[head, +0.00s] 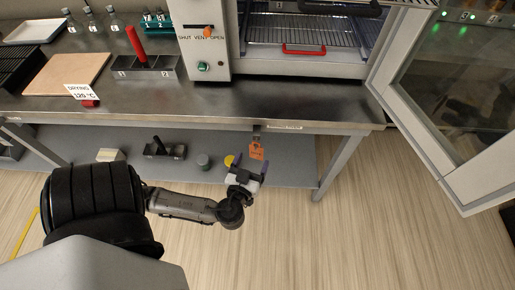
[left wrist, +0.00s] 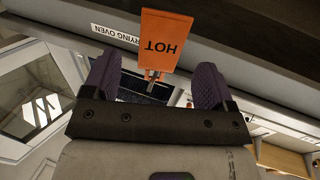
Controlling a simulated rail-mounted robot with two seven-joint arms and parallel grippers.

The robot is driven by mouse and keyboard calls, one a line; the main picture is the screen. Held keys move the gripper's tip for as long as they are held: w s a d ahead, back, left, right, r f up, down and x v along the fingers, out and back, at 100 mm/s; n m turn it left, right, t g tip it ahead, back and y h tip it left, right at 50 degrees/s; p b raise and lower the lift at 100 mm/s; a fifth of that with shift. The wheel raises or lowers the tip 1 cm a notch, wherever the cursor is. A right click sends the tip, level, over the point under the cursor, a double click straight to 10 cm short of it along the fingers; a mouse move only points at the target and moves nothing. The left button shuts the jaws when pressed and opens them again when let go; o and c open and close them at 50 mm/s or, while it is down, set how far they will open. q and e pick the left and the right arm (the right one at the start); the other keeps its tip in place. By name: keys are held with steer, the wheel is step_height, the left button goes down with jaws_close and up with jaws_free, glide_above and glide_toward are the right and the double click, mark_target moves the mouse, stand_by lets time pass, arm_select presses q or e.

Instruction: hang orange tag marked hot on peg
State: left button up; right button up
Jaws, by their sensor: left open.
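The orange tag marked HOT (head: 257,150) shows upright just below the front edge of the steel bench in the head view. In the left wrist view the tag (left wrist: 168,38) appears upside down, with a narrow holed end and a small metal piece, possibly the peg (left wrist: 151,87), at that end. I cannot tell whether the tag's weight rests on that piece. My left gripper (head: 251,164) is open just below and beside the tag. Its purple fingers (left wrist: 156,88) stand apart on either side of the tag's narrow end. My right gripper is in neither view.
The steel bench (head: 300,111) carries a drying oven (head: 204,45) with its glass door (head: 452,80) swung out to the right. A lower shelf (head: 290,177) holds small items, including a yellow-topped piece (head: 229,160) near my gripper. Open floor lies in front.

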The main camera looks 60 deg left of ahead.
mark_target(257, 152)
arm_select(q)
steer(key=shift+b+x, duration=0.6)
steer(key=shift+x, duration=2.5)
steer(key=c, duration=1)
steer(key=shift+c, duration=0.3)
steer(key=shift+r, duration=0.2)
steer(key=shift+s+d, duration=0.1)
steer(key=shift+d, duration=0.05)
steer(key=shift+s+d, duration=0.25)
steer(key=shift+d, duration=0.3)
